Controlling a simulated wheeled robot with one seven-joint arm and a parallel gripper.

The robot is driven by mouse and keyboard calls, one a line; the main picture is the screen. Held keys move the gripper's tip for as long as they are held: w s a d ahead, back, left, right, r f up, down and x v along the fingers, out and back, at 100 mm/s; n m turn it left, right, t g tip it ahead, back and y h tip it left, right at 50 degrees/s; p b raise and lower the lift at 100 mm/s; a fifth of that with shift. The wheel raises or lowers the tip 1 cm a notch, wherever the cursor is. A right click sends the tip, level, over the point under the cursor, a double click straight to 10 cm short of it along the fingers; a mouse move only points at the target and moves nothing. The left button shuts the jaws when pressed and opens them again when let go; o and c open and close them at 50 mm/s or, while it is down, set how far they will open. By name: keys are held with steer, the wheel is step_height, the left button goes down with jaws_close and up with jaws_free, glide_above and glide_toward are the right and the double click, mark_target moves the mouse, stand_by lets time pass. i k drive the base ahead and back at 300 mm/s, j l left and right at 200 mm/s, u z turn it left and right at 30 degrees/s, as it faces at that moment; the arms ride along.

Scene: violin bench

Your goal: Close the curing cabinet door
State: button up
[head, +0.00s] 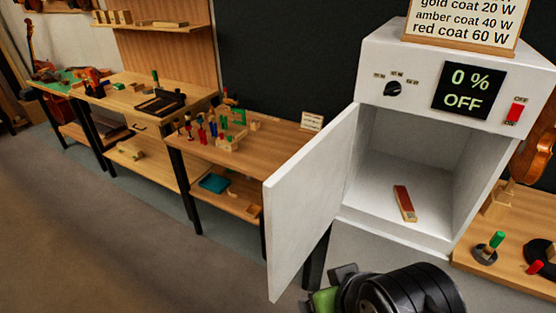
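The curing cabinet (398,60) is a white box at the right, with its front opening uncovered. Its white door (308,205) hangs open from the left side of the opening and swings out toward me. A small red and tan piece (404,204) lies on the cabinet floor. The cabinet's display reads 0 % and OFF. My gripper (328,293) is at the bottom edge, low and just right of the door's lower part in the picture. It is partly cut off by the frame, and its fingers are not clear. I cannot tell whether it touches the door.
A wooden bench (262,140) with small coloured items stands left of the door. Another bench (130,95) is farther left. A shelf (525,262) with dark rings and coloured handles is at the lower right. The grey floor (110,230) at left is clear.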

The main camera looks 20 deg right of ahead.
mark_target(301, 199)
steer(key=j+z, duration=1.25)
steer(key=i+j+z, duration=0.25)
steer(key=j, duration=0.1)
steer(key=j+u, duration=0.1)
steer(key=j, duration=0.45)
steer(key=i+j+u, duration=0.15)
steer(key=j, duration=0.4)
steer(key=i+j, duration=0.1)
steer(key=j, duration=0.15)
steer(key=i+j, duration=0.1)
steer(key=j, duration=0.15)
steer(key=u, duration=0.05)
